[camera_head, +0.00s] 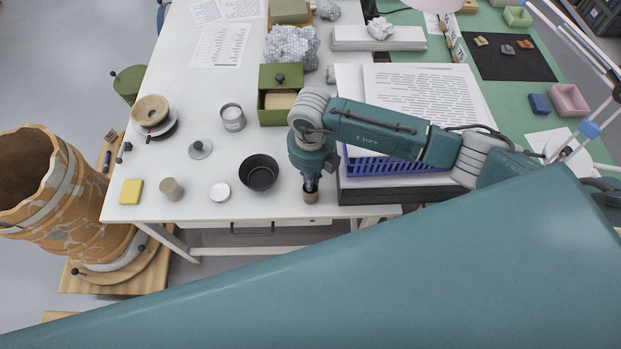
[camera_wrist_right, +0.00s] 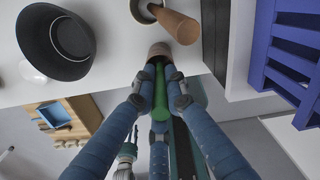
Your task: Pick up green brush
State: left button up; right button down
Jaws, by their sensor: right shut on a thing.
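A black bowl (camera_head: 259,173) stands left of the cup. A blue slatted basket (camera_head: 385,167) is close on the right. A green box (camera_head: 270,110) stands behind.

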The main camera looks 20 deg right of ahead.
notch_tip(320, 180, up, 20)
jog(key=b, duration=0.4)
jog(key=shift+a, duration=0.1)
